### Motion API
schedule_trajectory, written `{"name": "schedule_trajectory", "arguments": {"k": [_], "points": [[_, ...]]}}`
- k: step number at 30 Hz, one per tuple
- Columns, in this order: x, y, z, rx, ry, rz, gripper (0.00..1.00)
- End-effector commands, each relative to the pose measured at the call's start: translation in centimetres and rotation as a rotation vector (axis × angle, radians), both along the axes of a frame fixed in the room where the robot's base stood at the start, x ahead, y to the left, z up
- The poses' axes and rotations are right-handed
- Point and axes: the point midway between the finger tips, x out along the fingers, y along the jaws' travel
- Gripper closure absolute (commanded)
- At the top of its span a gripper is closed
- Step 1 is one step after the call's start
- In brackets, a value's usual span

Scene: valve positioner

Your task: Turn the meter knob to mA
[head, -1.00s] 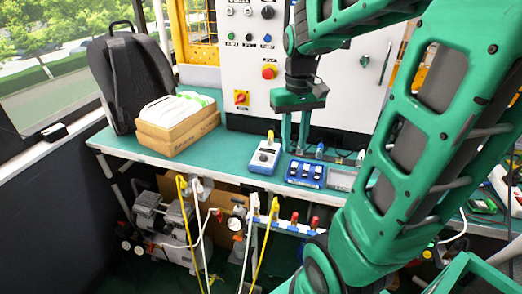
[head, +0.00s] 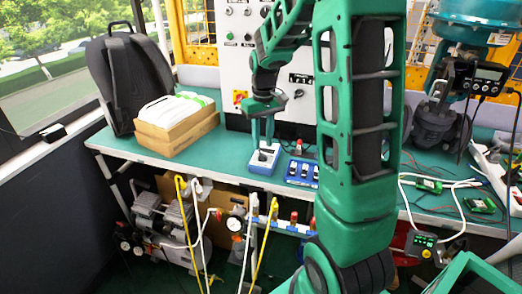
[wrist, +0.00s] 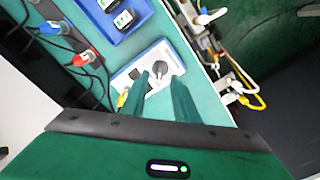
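The meter (head: 262,168) is a small white and blue box on the green bench top, below my gripper (head: 263,146). In the wrist view the meter (wrist: 120,79) shows a grey round knob (wrist: 158,68) and dark square parts. My gripper (wrist: 161,80) is open, with one green finger to each side of the knob in that view. I cannot tell whether either finger touches it. The dial marks, including mA, are too small to read. The fingers hide part of the meter's face.
A cardboard box (head: 178,135) and black backpack (head: 128,80) stand left. The bench between is clear.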

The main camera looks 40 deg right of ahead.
Motion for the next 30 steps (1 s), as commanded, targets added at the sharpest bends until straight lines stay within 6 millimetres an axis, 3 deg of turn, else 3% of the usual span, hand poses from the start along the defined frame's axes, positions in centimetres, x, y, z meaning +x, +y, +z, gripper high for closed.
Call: {"name": "schedule_trajectory", "arguments": {"k": [3, 9, 20, 24, 30], "points": [[-0.1, 0.0, -2.0, 0.001, 0.004, 0.000, 0.73], [0.0, 0.0, -3.9, 0.000, 0.001, 0.000, 0.73], [0.0, 0.0, -4.3, 0.000, 0.000, 0.000, 0.73], [0.0, 0.0, -4.3, 0.000, 0.000, 0.000, 1.00], [0.0, 0.0, -4.3, 0.000, 0.000, -0.002, 1.00]]}}
